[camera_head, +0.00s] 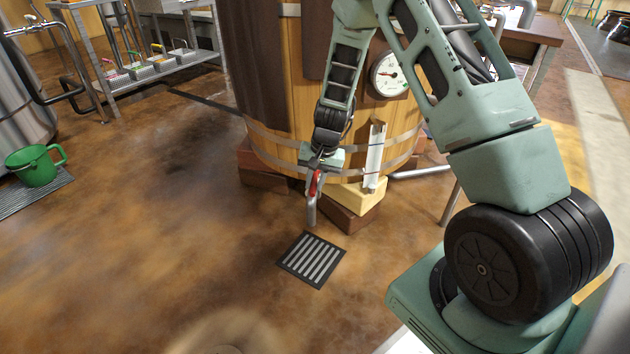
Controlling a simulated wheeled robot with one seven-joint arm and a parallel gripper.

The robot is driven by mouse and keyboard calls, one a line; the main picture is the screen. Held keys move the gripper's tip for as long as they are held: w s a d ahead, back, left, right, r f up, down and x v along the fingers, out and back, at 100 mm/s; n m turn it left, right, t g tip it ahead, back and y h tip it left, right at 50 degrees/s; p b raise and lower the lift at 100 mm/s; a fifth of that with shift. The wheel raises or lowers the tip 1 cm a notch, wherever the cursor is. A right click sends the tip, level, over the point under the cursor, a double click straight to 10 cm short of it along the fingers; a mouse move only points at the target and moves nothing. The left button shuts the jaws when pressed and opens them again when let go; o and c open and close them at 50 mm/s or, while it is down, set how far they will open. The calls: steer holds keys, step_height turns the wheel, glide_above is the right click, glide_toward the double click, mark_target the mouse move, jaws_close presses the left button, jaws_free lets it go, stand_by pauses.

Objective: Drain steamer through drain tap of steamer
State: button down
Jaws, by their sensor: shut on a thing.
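The steamer (262,90) looks to be the large wooden vat with metal bands at the upper middle. Its drain tap (311,208) sticks out low on the front, with a red handle (315,184) and a grey spout pointing down. My gripper (317,171) reaches down in front of the vat and is shut on the red handle. The fingertips are small and partly hidden by the wrist. I cannot make out any water leaving the spout. A dark floor drain (311,259) with pale slots lies below and in front of the tap.
A dial gauge (386,74) and an upright pale strip (374,156) are on the vat's front. Blocks (350,215) support the vat.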

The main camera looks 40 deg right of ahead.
steer(key=shift+d, duration=0.1)
steer(key=shift+s+d+r+n+g+y+p, duration=0.1)
steer(key=shift+s+d+n+g+p, duration=0.15)
steer(key=shift+d+n+p, duration=0.95)
steer(key=shift+s+d+f+n+g+y+p, duration=0.1)
steer(key=shift+s+d+n+g+p, duration=0.4)
steer(key=shift+n+p, duration=1.1)
steer(key=shift+d+r+n+g+y+p, duration=0.1)
steer(key=shift+d+n+p, duration=0.95)
steer(key=shift+n, duration=0.75)
steer(key=shift+d, duration=0.1)
steer(key=c, duration=1.3)
jaws_free()
